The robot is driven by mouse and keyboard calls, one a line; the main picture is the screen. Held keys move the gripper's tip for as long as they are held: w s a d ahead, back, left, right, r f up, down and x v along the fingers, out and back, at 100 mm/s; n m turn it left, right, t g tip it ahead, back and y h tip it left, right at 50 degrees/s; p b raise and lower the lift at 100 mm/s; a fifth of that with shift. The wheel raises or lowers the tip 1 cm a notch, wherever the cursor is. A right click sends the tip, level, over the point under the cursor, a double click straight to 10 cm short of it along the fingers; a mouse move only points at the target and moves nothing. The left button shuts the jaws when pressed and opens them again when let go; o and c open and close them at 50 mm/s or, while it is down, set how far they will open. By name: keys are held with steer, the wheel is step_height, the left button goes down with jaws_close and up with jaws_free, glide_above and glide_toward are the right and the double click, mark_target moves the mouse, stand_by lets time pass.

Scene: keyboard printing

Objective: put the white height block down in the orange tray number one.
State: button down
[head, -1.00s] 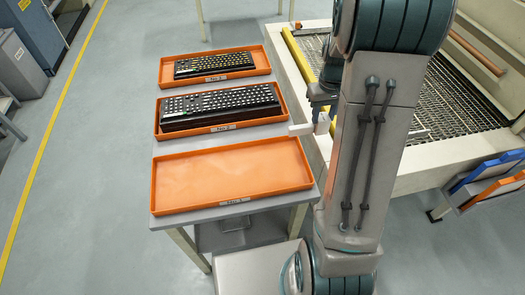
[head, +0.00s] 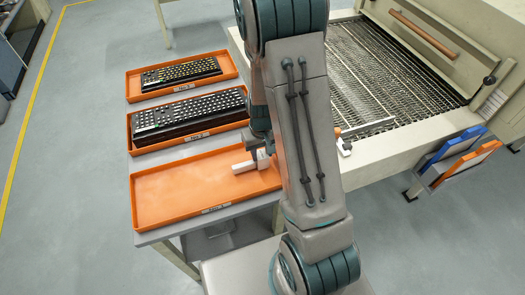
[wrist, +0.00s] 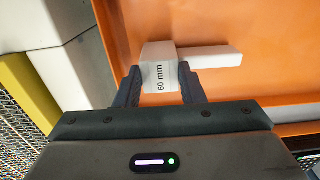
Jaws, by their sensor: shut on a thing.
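The white height block (wrist: 161,68), marked "60 mm", is between the two fingers of my gripper (wrist: 160,91) in the wrist view. A thin white arm of the block reaches right over orange. In the head view the block (head: 244,167) is over the right part of the nearest orange tray (head: 165,196), which is otherwise empty. That tray's label is too small to read surely. My gripper (head: 260,156) is partly hidden behind my arm. I cannot tell whether the block touches the tray floor.
Two more orange trays stand behind, holding a black keyboard (head: 190,116) and another keyboard with yellowish keys (head: 181,73). A cream-framed machine with a metal mesh bed (head: 375,75) is to the right. The left part of the nearest tray is clear.

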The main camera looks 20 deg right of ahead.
steer(key=shift+f, duration=0.2)
steer(key=shift+f, duration=0.2)
steer(key=c, duration=0.9)
jaws_free()
steer(key=shift+c, duration=0.2)
steer(key=shift+r, duration=0.1)
